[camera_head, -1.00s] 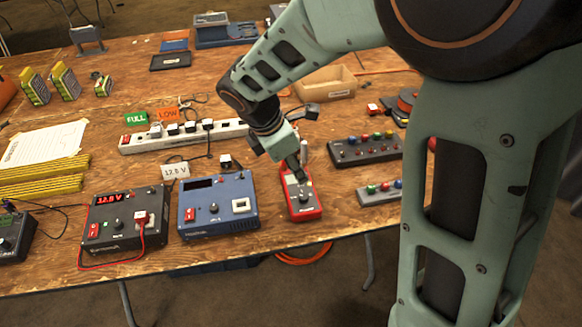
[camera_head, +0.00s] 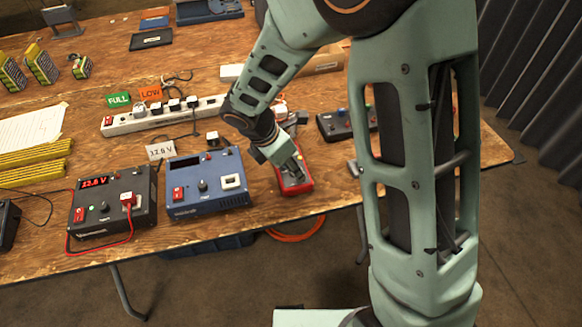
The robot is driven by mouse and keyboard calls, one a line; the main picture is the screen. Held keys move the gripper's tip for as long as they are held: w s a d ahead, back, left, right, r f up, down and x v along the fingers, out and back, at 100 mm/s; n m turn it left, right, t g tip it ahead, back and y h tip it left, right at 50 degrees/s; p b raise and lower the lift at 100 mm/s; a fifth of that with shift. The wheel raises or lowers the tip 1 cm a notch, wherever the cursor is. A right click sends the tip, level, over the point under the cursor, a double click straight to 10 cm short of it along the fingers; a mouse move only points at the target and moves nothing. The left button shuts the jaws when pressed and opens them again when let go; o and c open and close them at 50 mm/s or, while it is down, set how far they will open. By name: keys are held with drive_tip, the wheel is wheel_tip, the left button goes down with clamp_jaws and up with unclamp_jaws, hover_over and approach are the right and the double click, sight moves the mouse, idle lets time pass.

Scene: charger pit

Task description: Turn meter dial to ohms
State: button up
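The meter is a small red handheld unit (camera_head: 298,187) lying near the front edge of the table, right of the blue power supply. My gripper (camera_head: 294,172) points down over it and covers most of its face. The dial is hidden behind the gripper in this view. Whether the fingertips touch the dial, and whether they are apart or together, is too small to tell.
A blue power supply (camera_head: 210,195) stands close left of the meter, with a black supply (camera_head: 90,225) farther left. A white power strip (camera_head: 130,124) lies behind them. A dark button box (camera_head: 335,127) is at the right, partly behind my arm.

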clamp_jaws()
